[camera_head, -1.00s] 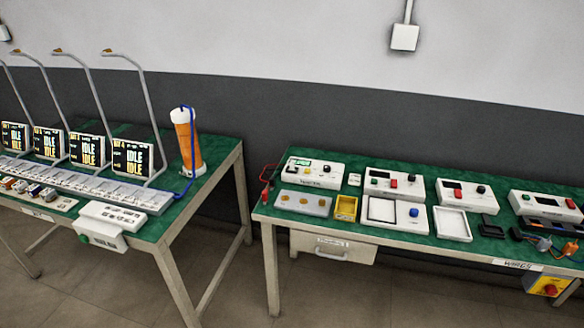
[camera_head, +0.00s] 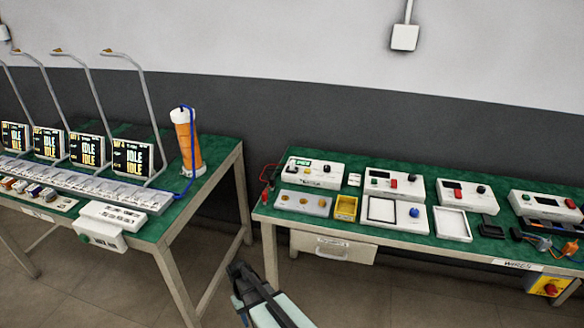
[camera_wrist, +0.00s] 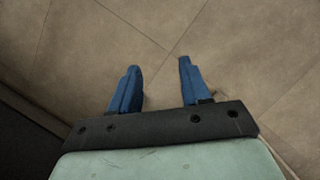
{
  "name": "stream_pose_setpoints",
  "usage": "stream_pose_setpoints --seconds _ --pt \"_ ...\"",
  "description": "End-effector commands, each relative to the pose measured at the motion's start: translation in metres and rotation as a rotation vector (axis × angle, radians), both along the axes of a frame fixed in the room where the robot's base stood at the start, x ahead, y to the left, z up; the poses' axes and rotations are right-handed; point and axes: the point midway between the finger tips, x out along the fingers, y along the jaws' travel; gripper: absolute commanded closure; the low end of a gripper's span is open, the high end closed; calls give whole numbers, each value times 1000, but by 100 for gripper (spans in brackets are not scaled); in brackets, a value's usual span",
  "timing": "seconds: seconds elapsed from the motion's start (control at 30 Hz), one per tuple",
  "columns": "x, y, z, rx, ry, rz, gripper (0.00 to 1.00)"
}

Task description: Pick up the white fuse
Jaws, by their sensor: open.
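My gripper (camera_wrist: 157,82) is open and empty in the wrist view, its two blue fingers apart over bare brown floor. In the head view my gripper and wrist show at the bottom centre, in front of the gap between the two tables and below table height. I cannot make out a white fuse for certain in any view. Small items, some of them white, lie in a row at the front of the left table (camera_head: 36,197), too small to tell apart. A small white piece (camera_head: 354,179) lies on the right table between two white boxes.
The left table (camera_head: 158,229) carries several IDLE screens, a long grey rail and an orange cylinder (camera_head: 186,140). The right table (camera_head: 272,213) carries white control boxes, a yellow bin (camera_head: 345,207) and white trays. Open floor lies between the tables.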

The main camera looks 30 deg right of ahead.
Motion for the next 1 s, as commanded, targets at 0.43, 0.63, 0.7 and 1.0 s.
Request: stream_pose_setpoints --seconds 0.43,0.63,0.7,1.0 --pt "161 -13 107 -14 -140 -31 53" --pt "221 -36 170 -25 -195 -89 53" --pt "240 -48 194 -30 -212 -120 53" --pt "304 -135 309 -58 -274 -317 53"
